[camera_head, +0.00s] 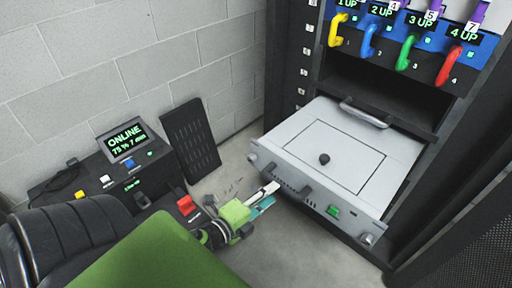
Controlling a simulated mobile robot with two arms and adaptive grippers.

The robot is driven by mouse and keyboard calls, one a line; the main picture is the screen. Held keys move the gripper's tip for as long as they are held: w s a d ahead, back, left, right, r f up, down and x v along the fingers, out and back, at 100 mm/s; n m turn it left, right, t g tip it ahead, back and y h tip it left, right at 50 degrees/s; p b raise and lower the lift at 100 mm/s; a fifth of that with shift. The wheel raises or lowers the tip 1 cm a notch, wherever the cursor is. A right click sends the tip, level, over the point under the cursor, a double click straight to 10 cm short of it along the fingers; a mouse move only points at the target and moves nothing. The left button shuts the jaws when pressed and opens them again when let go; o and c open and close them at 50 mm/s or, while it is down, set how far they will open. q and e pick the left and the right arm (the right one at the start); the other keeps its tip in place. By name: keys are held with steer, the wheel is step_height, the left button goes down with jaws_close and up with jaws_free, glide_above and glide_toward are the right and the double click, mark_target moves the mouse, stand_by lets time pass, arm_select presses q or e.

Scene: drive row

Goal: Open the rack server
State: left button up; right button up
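The rack server (375,157) is a light grey box in the black rack at the right, slid partly out. Its top has a rectangular outlined panel with a black knob (324,159) in the middle. The front face carries dark handles, a green button (333,211) and a round knob at each end. A grey bar handle (364,113) lies across the rear of its top. My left gripper (269,196), with green housing and white and teal fingers, is in front of the server's left front. Its fingertips look slightly apart, with nothing visible between them. My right gripper is out of view.
Yellow, blue, green and red handles (404,52) hang under numbered "UP" displays above an empty dark bay. A black console (138,181) reading "ONLINE" stands at the left, with a dark perforated panel (190,140) against the wall. Grey floor (285,247) is clear before the server.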

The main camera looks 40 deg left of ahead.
arm_select(q)
steer(key=v, duration=0.6)
steer(key=shift+a, duration=0.1)
stand_by(0.4)
